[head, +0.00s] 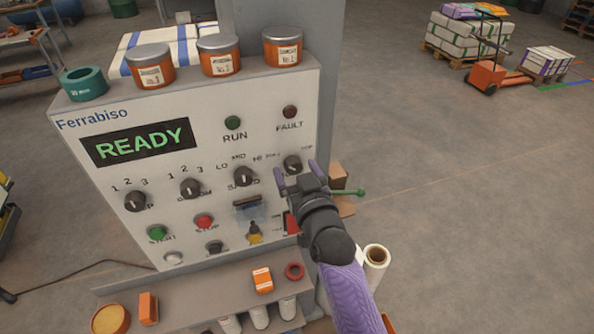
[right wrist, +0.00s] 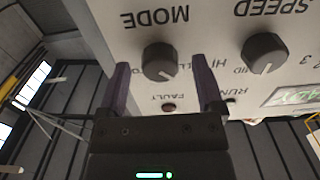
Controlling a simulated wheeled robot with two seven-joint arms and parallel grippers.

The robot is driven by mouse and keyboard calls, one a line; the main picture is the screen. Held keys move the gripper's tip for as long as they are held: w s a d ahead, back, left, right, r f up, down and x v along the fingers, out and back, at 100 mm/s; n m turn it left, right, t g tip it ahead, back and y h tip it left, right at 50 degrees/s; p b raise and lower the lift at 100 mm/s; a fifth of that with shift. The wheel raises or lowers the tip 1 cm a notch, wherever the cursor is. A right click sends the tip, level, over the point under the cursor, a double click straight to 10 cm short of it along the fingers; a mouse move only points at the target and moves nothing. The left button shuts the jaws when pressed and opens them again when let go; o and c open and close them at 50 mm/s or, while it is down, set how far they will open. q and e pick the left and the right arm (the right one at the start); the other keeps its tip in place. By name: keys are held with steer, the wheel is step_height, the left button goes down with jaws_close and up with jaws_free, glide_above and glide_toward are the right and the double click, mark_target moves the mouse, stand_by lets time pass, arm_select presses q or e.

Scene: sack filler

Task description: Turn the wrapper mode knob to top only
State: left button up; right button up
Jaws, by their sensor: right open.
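The mode knob (head: 293,164) is a dark round knob at the upper right of the white panel, with a "TOP" label to its upper right. It also shows in the right wrist view (right wrist: 160,61) beside the upside-down word MODE. A pale mark on it appears to point down and slightly right in that view; in the head view its pointing is too small to tell. My right gripper (head: 296,168) is open, its two purple fingers (right wrist: 160,68) on either side of the knob. I cannot tell whether they touch it. My left gripper is not in view.
The speed knob (head: 243,176) is left of the mode knob. Cans (head: 282,47) stand on top of the cabinet. The ledge (head: 185,308) below holds small items.

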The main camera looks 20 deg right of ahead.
jaws_close()
stand_by(0.3)
steer(key=shift+m, duration=0.3)
steer(key=m+p, duration=0.1)
steer(key=m, duration=0.2)
steer(key=shift+r+p, duration=0.1)
steer(key=shift+p, duration=0.25)
steer(key=m+p, duration=0.1)
steer(key=m, duration=0.3)
steer(key=shift+m, duration=0.3)
steer(key=m, duration=0.4)
steer(key=shift+m+p, duration=0.3)
steer(key=m, duration=0.4)
steer(key=shift+m, duration=0.7)
